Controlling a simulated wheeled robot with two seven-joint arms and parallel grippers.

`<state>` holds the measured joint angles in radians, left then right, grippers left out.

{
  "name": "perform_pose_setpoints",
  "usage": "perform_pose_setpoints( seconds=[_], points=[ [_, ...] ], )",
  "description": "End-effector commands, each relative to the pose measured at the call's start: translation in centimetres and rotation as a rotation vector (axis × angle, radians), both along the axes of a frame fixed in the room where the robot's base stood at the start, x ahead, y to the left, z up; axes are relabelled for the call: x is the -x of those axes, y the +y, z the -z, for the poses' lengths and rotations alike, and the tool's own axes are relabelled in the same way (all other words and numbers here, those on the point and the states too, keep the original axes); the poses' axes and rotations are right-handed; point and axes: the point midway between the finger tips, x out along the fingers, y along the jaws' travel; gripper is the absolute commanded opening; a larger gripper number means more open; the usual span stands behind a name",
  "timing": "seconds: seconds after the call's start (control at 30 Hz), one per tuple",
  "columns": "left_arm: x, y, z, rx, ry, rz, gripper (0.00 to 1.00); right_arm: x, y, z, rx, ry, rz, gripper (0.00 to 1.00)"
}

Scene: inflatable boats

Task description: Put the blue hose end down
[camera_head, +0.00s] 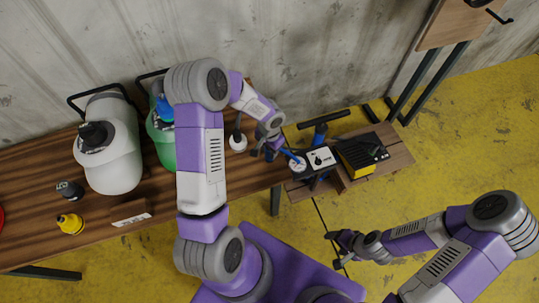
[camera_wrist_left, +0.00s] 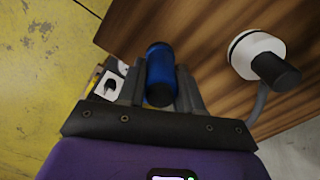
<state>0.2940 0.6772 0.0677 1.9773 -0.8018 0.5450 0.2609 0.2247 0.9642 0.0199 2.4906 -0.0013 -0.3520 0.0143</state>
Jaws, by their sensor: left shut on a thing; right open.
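The blue hose end (camera_wrist_left: 160,65) is a blue cylinder with a dark end, held between the fingers of my left gripper (camera_wrist_left: 161,92) in the left wrist view. In the head view my left gripper (camera_head: 271,151) is near the right end of the wooden table, and the blue piece (camera_head: 289,155) shows beside it. Whether it touches anything below cannot be told. My right gripper (camera_head: 340,249) is open and empty over the yellow floor, in front of the small wooden stand.
A white-and-black hose fitting (camera_wrist_left: 256,55) lies on the wooden table (camera_wrist_left: 205,68). A white tank (camera_head: 112,160) and a green tank (camera_head: 160,143) stand farther left. A yellow-and-black device (camera_head: 356,157) and a white-faced box (camera_head: 321,159) sit on the stand (camera_head: 397,153).

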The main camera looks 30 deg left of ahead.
Motion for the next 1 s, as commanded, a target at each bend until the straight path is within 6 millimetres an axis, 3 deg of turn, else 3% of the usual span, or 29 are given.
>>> perform_pose_setpoints(
  seconds=[0.2, 0.47, 0.5, 0.63, 1.0],
  points=[
    [0.0, 0.0, 3.1, 0.001, 0.002, 0.001, 0.01, 0.0, 0.0, 1.2, 0.000, 0.000, 0.000, 0.69],
    [0.0, 0.0, 3.1, 0.000, 0.000, 0.001, 0.00, 0.0, 0.0, 1.2, 0.000, 0.000, 0.000, 0.69],
    [0.0, 0.0, 3.1, 0.000, 0.001, 0.000, 0.39, 0.0, 0.0, 1.1, 0.000, 0.000, 0.000, 0.69],
    [0.0, 0.0, 3.1, 0.000, 0.001, 0.000, 0.59, 0.0, 0.0, 1.1, 0.000, 0.000, 0.000, 0.69],
    [0.0, 0.0, 2.5, 0.000, 0.000, 0.000, 0.60, 0.0, 0.0, 0.9, 0.000, 0.000, 0.000, 0.69]
  ],
)
